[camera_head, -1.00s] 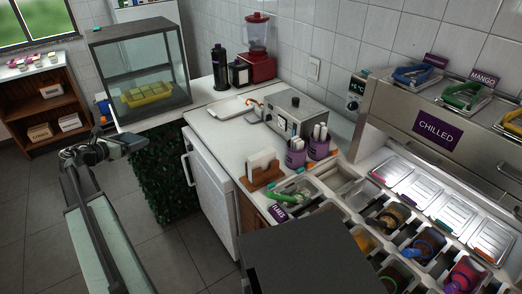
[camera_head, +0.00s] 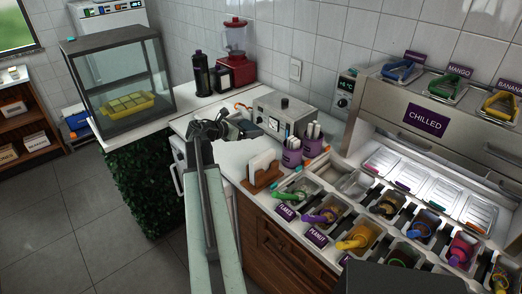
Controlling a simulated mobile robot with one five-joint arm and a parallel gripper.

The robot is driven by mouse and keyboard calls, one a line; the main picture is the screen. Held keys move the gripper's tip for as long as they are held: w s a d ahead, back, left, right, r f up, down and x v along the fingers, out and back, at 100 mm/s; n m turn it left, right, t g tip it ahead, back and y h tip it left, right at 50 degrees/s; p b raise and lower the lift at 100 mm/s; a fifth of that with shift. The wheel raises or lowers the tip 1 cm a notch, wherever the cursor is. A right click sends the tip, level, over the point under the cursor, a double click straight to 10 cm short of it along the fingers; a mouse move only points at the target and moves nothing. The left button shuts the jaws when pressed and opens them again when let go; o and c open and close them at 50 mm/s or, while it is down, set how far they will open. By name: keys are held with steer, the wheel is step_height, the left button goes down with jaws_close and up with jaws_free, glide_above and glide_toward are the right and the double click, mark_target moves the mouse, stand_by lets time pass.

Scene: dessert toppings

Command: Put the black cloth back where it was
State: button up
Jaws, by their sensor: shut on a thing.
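My gripper (camera_head: 243,128) is at the end of my outstretched arm, over the white counter, in front of the grey metal appliance and left of the purple cups. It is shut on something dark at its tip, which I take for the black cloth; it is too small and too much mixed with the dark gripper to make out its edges. No other black cloth shows on the counter.
The metal appliance (camera_head: 283,118), purple cups (camera_head: 292,157) and a wooden holder with white cards (camera_head: 262,173) stand close right. A glass case (camera_head: 120,80) is at left; a red blender (camera_head: 236,62) and black bottle (camera_head: 202,72) stand behind. Topping tubs (camera_head: 360,238) fill the right.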

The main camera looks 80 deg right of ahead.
steer(key=shift+s+a+r, duration=0.2)
steer(key=shift+a+r, duration=0.1)
steer(key=shift+a, duration=0.05)
steer(key=shift+w+d+f, duration=0.1)
steer(key=shift+d+f, duration=0.05)
steer(key=shift+f, duration=0.15)
steer(key=b, duration=0.5)
glide_above(247, 157)
steer(key=s+a, duration=0.1)
steer(key=a, duration=0.1)
step_height(247, 157, down, 4)
steer(key=shift+n+t+h, duration=0.3)
steer(key=shift+t, duration=0.1)
step_height(247, 157, down, 10)
steer(key=b, duration=0.9)
steer(key=shift+a+b, duration=0.15)
steer(key=shift+b, duration=0.15)
steer(key=shift+r, duration=0.15)
steer(key=o, duration=1.2)
